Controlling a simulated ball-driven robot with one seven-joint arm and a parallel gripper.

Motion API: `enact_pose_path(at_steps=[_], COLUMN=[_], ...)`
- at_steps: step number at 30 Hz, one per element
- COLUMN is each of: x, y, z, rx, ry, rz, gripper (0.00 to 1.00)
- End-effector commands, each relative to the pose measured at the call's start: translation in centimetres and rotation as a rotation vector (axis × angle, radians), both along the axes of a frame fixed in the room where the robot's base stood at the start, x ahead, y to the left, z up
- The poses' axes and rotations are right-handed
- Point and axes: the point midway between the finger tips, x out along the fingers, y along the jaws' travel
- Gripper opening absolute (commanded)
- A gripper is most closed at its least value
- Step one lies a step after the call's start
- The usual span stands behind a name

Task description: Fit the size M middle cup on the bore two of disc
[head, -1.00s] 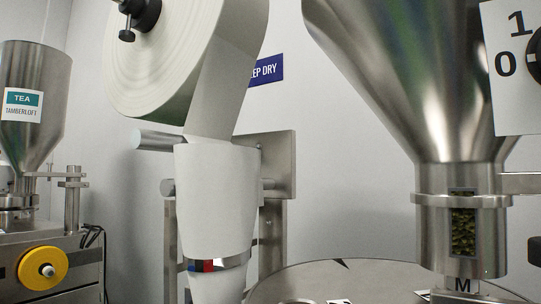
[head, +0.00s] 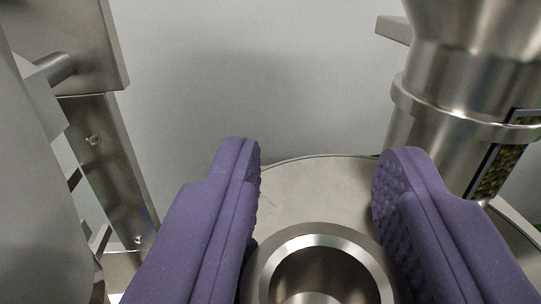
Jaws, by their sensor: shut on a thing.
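My gripper (head: 318,170) shows from behind, its two purple padded fingers shut on a round steel cup (head: 318,240). The cup is hollow with a bright rim, and I look down into its dark inside. Its lower part is cut off by the picture's bottom edge. No size mark on it can be read. The steel disc (head: 315,185) lies beyond and below the fingers, with its curved far edge in view. The fingers and cup hide much of the disc, and no bore can be made out.
A steel hopper neck (head: 440,95) with a collar and a dark window stands close by on the right, behind the right finger. A steel frame post (head: 112,165) and a grey-white surface (head: 35,190) stand on the left. A plain wall (head: 250,80) is behind.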

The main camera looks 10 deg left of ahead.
Motion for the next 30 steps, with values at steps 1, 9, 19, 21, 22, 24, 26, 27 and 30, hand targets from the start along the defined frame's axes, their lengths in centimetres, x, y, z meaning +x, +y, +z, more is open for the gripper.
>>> enact_pose_path(at_steps=[1,9,19,21,22,24,26,27,30], x=[0.0,-0.1,-0.1,-0.1,-0.1,-0.1,-0.1,-0.1,-0.1], y=[0.0,-0.1,-0.1,-0.1,-0.1,-0.1,-0.1,-0.1,-0.1], z=[0.0,-0.3,-3.7,-4.4,-4.7,-5.2,-5.4,-5.5,-5.5], rx=[0.001,0.024,0.024,0.024,0.024,0.024,0.024,0.024,0.024], ry=[0.000,0.001,0.000,0.000,0.000,0.000,0.000,0.001,0.000], rz=[0.000,-0.002,0.000,-0.001,-0.001,-0.001,-0.001,-0.001,-0.001], gripper=[0.00,0.00,0.00,0.00,0.00,0.00,0.00,0.00,0.00])
